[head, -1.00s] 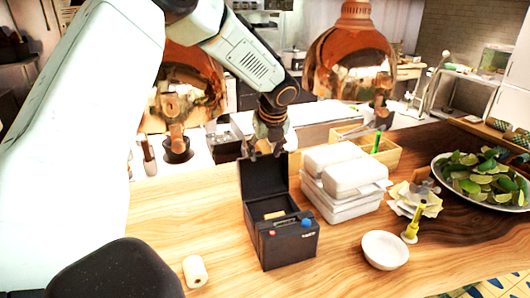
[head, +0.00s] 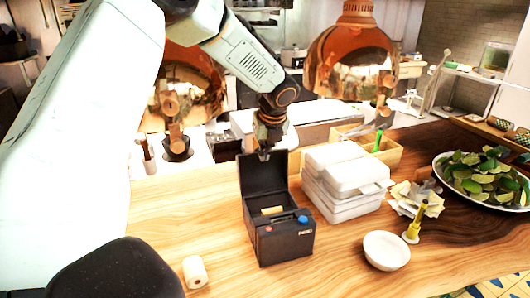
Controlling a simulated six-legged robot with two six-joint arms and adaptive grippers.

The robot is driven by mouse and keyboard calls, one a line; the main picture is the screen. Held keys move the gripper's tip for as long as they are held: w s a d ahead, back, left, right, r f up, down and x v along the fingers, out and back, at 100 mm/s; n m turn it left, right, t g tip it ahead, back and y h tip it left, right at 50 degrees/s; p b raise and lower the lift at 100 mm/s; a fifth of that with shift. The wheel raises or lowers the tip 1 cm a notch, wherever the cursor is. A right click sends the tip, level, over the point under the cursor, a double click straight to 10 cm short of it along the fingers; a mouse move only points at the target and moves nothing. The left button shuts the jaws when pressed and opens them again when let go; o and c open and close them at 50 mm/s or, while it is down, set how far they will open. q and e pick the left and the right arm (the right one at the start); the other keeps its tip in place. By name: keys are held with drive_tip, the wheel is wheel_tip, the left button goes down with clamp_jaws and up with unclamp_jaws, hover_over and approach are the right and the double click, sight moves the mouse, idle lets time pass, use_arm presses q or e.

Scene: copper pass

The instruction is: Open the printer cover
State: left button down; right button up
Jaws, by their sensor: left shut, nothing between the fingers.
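The black printer (head: 285,241) stands on the wooden counter. Its cover (head: 262,174) stands upright at the back, and a pale roll shows inside the open body. A blue button and a red mark are on its front part. My left gripper (head: 264,155) is shut and empty at the top edge of the raised cover; I cannot tell whether it touches it. My right gripper is not in view.
White stacked boxes (head: 342,185) stand close to the printer's right. A paper roll (head: 195,272) lies at the front left, a white bowl (head: 386,250) and yellow bottle (head: 415,222) at the right. Copper heat lamps (head: 350,60) hang behind.

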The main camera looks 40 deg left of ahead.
use_arm(q)
drive_tip(key=shift+s+d+r, duration=0.15)
drive_tip(key=shift+d, duration=0.05)
drive_tip(key=c, duration=2)
unclamp_jaws()
drive_tip(key=shift+w+a+f, duration=0.2)
drive_tip(key=shift+w, duration=0.1)
drive_tip(key=shift+o, duration=1)
drive_tip(key=o, duration=0.6)
drive_tip(key=shift+s+d+r, duration=0.1)
drive_tip(key=shift+s+r, duration=0.1)
drive_tip(key=shift+s, duration=0.05)
drive_tip(key=shift+o, duration=0.4)
drive_tip(key=shift+w+f, duration=0.1)
drive_tip(key=shift+w, duration=0.05)
drive_tip(key=shift+w, duration=0.1)
wheel_tip(320, 180, up, 9)
drive_tip(key=a, duration=0.1)
